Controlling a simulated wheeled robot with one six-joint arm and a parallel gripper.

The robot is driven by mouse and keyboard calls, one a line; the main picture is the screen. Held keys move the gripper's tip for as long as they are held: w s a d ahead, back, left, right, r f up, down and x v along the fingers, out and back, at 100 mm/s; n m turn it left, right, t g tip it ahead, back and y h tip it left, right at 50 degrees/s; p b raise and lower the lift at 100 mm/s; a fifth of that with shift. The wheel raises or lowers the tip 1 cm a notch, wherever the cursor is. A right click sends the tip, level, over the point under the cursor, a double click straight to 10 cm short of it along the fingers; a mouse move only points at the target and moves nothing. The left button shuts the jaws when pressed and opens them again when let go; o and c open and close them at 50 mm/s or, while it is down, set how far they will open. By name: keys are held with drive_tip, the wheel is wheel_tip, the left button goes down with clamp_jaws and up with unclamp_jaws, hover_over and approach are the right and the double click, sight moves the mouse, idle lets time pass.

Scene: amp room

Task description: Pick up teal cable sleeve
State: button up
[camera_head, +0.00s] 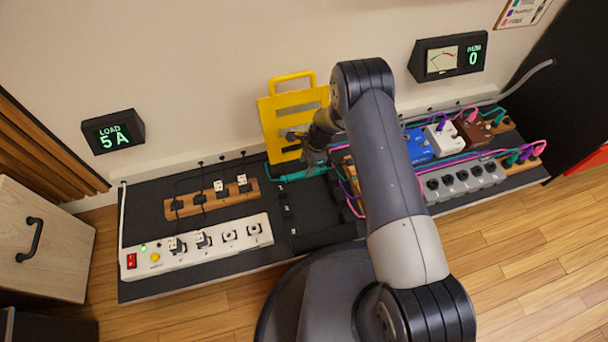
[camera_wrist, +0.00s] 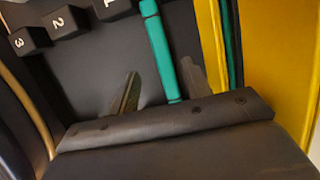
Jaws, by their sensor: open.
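The teal cable sleeve (camera_wrist: 160,48) is a thick teal tube in the wrist view, running down from the top edge between my two fingers. In the head view, a teal length (camera_head: 298,174) lies on the black board just below my gripper (camera_head: 312,157). My gripper (camera_wrist: 162,86) is open in the wrist view, one finger on each side of the teal line. I cannot tell the height between the fingers and the sleeve. The sleeve's far end is cut off in the wrist view, and my arm hides part of the head view.
A yellow panel with a handle (camera_head: 268,116) stands right behind my gripper. A wooden strip with numbered plugs (camera_head: 172,212) and a white power strip (camera_head: 136,274) lie to the left. Effect pedals (camera_head: 443,139) and a grey power block (camera_head: 460,185) are at the right.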

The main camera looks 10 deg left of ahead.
sight(304, 173)
drive_tip(key=x, duration=0.1)
drive_tip(key=b+x, duration=0.1)
drive_tip(key=x, duration=0.1)
drive_tip(key=b+x, duration=0.1)
drive_tip(key=x, duration=0.1)
drive_tip(key=shift+w+d+f, duration=0.15)
drive_tip(key=shift+w+d, duration=0.1)
drive_tip(key=shift+w, duration=0.05)
drive_tip(key=shift+c, duration=0.6)
clamp_jaws()
